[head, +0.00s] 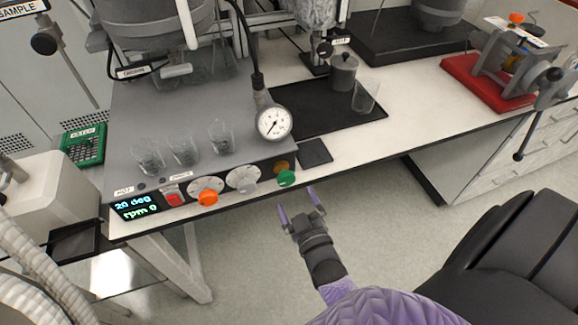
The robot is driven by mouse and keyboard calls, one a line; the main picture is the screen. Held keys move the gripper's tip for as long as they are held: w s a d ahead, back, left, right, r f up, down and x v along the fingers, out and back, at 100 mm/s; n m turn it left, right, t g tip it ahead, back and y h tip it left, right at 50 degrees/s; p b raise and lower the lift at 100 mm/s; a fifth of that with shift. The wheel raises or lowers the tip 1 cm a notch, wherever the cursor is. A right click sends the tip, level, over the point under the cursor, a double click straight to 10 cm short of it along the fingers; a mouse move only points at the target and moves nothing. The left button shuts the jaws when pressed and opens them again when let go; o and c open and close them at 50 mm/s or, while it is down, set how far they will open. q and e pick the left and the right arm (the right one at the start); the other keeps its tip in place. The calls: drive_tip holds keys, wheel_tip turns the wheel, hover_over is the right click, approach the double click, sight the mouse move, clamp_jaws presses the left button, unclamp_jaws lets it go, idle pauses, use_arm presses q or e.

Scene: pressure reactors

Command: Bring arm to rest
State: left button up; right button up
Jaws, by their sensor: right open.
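My right gripper (300,208) shows at the bottom middle, at the end of my purple and dark grey arm. Its two purple fingertips are apart with nothing between them. It is over the floor, just in front of the bench's front edge, and points toward the bench. It appears apart from the bench and its control panel. My left gripper is not in view.
The grey reactor unit (120,160) has knobs and a lit display at its front edge. Glass beakers (184,153) and a pressure gauge (274,122) are on it. A black mat (300,98) and red-based clamp (478,82) lie right. Floor (370,210) below is clear.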

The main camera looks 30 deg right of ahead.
drive_tip(key=shift+v, duration=0.9)
